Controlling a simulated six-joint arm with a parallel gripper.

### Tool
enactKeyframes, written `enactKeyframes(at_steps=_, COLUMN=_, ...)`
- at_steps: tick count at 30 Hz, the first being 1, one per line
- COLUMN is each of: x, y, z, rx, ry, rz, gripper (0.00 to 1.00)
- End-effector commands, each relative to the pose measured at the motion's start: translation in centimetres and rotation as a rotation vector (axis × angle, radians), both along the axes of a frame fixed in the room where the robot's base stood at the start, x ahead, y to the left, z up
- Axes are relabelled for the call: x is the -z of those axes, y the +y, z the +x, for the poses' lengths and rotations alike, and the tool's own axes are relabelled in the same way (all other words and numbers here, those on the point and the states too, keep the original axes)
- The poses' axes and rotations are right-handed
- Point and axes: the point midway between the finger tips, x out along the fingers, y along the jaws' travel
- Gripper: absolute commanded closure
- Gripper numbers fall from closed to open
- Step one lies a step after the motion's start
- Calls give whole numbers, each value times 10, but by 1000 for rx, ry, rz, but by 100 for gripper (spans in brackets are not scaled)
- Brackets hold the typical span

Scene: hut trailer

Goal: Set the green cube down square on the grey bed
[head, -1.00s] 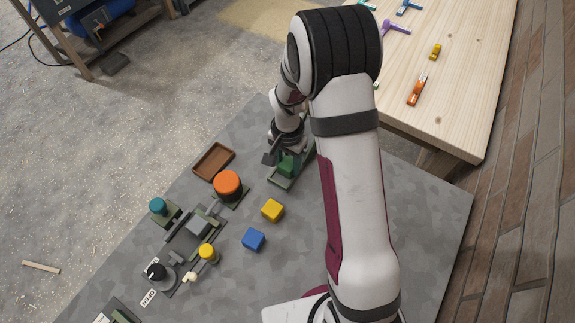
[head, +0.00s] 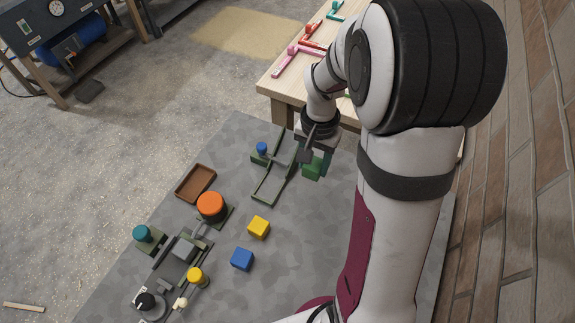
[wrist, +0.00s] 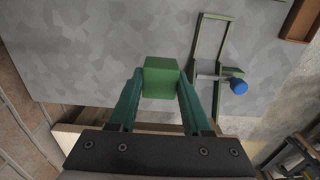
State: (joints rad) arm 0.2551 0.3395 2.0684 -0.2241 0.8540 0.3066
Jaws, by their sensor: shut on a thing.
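The green cube (head: 313,167) is held between the jaws of my gripper (head: 312,160), above the grey patterned table top. In the wrist view, the green cube (wrist: 161,78) sits between the two teal fingertips (wrist: 160,90), and both fingers touch its sides. A small grey block-like platform (head: 184,249) sits in the dark fixture at the lower left and looks like the grey bed, though I cannot be sure. My gripper is well up and to the right of it. My arm hides part of the table.
A green-framed tray (head: 268,186) with a blue knob (head: 262,148) lies just left of my gripper. Yellow (head: 259,227) and blue (head: 242,259) cubes, an orange round button (head: 211,206), a teal knob (head: 142,233) and a brown tray (head: 196,183) also stand on the table.

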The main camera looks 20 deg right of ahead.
Motion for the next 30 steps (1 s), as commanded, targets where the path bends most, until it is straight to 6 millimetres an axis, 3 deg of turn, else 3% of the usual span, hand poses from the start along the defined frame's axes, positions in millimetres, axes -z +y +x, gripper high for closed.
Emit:
enactKeyframes(at_steps=6, x=-9, y=-12, z=-8, rx=0, ry=0, rz=0, gripper=100)
enactKeyframes(at_steps=10, x=-9, y=5, z=-4, rx=-6, ry=0, rz=0, gripper=100)
enactKeyframes(at_steps=14, x=-9, y=55, z=2, rx=-14, ry=0, rz=0, gripper=100)
enactKeyframes(at_steps=17, x=-9, y=106, z=1, rx=-16, ry=0, rz=0, gripper=100)
enactKeyframes(at_steps=21, x=-8, y=181, z=-17, rx=-16, ry=1, rz=-1, gripper=100)
enactKeyframes(at_steps=24, x=-8, y=220, z=-34, rx=-12, ry=0, rz=-1, gripper=100)
enactKeyframes(at_steps=30, x=-3, y=258, z=-55, rx=-6, ry=1, rz=-2, gripper=100)
